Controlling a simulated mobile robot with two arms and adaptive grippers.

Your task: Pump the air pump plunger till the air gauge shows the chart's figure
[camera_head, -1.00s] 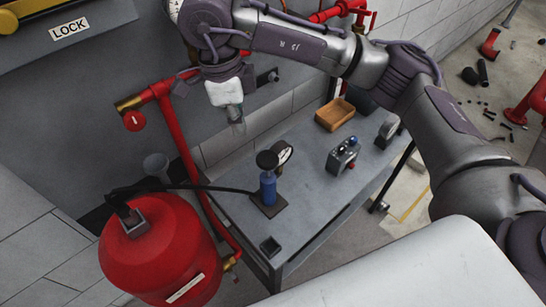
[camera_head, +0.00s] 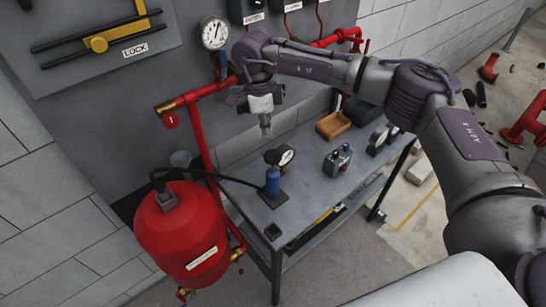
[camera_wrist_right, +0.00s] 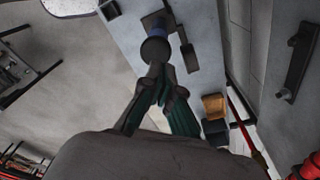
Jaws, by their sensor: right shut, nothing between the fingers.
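The air pump (camera_head: 273,182) is a blue cylinder on a dark base plate on the grey bench, with a round black plunger knob (camera_head: 271,157) on top. In the right wrist view the knob (camera_wrist_right: 155,50) is just beyond the fingertips. A round white air gauge (camera_head: 286,155) stands beside the pump; its reading is too small to tell. My right gripper (camera_head: 266,131) is shut and empty, pointing down above the pump, apart from the knob in the head view. It also shows in the right wrist view (camera_wrist_right: 157,70). No chart is recognisable. My left gripper is out of view.
A red tank (camera_head: 180,230) stands left of the bench, with a dark hose to the pump. A red pipe (camera_head: 203,140) rises behind. The bench (camera_head: 305,200) also bears a small box with knobs (camera_head: 338,160) and a wooden tray (camera_head: 333,125). A wall gauge (camera_head: 215,33) hangs above.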

